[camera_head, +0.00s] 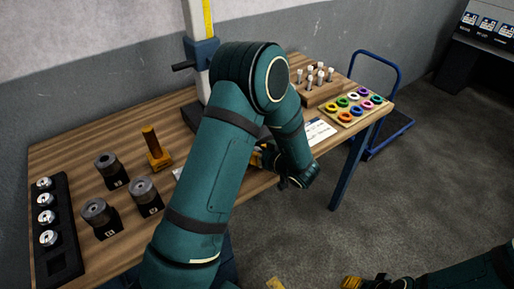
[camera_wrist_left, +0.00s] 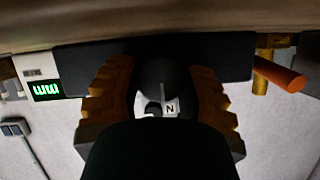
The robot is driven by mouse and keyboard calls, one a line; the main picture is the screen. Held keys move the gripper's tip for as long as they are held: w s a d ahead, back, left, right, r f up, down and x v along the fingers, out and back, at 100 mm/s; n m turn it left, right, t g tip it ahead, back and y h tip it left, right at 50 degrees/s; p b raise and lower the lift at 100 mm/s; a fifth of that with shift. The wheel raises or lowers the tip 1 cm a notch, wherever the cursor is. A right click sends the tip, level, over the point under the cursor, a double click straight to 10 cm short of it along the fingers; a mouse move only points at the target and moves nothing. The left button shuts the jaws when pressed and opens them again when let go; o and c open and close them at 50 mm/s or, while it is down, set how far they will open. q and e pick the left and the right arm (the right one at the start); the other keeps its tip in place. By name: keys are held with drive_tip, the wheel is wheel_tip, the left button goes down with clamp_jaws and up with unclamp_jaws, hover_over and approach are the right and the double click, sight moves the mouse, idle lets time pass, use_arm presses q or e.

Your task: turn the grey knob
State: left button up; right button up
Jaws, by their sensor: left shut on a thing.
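My left arm reaches over the wooden table, and its gripper (camera_head: 259,158) is low over the table's front part, mostly hidden by the arm. In the left wrist view, the two ridged yellow-brown fingers of the left gripper (camera_wrist_left: 163,105) are closed on both sides of a dark grey rounded knob (camera_wrist_left: 152,72). A small white label with a dark letter shows by the knob. The knob is hidden behind my arm in the head view.
Several grey cylinders on black bases (camera_head: 142,190) and an orange post (camera_head: 151,143) stand on the left of the table. A black rack (camera_head: 55,225) lies at the left end. A ring tray (camera_head: 352,111) and peg block (camera_head: 307,90) stand at the right end.

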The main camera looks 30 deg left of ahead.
use_arm(q)
drive_tip(key=o, duration=1.2)
drive_tip(key=v, duration=1.2)
